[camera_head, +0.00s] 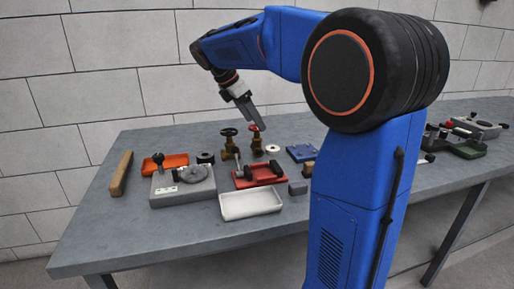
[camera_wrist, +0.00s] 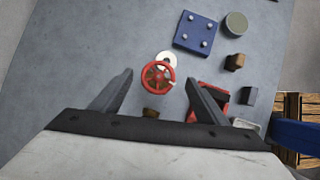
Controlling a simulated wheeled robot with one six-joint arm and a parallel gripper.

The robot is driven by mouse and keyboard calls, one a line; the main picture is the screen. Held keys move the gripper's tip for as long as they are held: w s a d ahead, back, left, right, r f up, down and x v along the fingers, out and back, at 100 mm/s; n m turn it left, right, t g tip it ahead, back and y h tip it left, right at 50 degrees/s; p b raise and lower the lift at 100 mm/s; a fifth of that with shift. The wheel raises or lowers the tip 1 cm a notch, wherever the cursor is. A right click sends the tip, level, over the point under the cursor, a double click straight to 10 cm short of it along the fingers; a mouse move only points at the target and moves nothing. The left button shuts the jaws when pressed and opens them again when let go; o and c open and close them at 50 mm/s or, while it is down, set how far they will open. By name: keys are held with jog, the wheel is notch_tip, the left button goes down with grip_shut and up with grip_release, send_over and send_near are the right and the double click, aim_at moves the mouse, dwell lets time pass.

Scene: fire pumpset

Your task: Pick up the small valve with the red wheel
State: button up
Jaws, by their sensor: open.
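The small valve with the red wheel (camera_head: 256,138) stands upright on the grey table, with a brass body under the wheel. In the wrist view its red wheel (camera_wrist: 158,76) lies between my fingers, slightly beyond the line of their tips. My gripper (camera_head: 246,106) is above the valve in the head view, pointing down and tilted. In the wrist view my gripper (camera_wrist: 160,80) is open, with the two fingers well apart and nothing held. The wheel hides most of the valve's body from above.
A similar valve with a dark wheel (camera_head: 229,142) stands just left. A white ring (camera_head: 272,149) lies close right, near a blue plate (camera_head: 301,153). The table's left front is clear.

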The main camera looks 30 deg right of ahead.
aim_at(257, 142)
jog(key=shift+x, duration=4)
jog(key=shift+w+a, duration=0.1)
jog(key=shift+w, duration=0.05)
jog(key=c, duration=1.5)
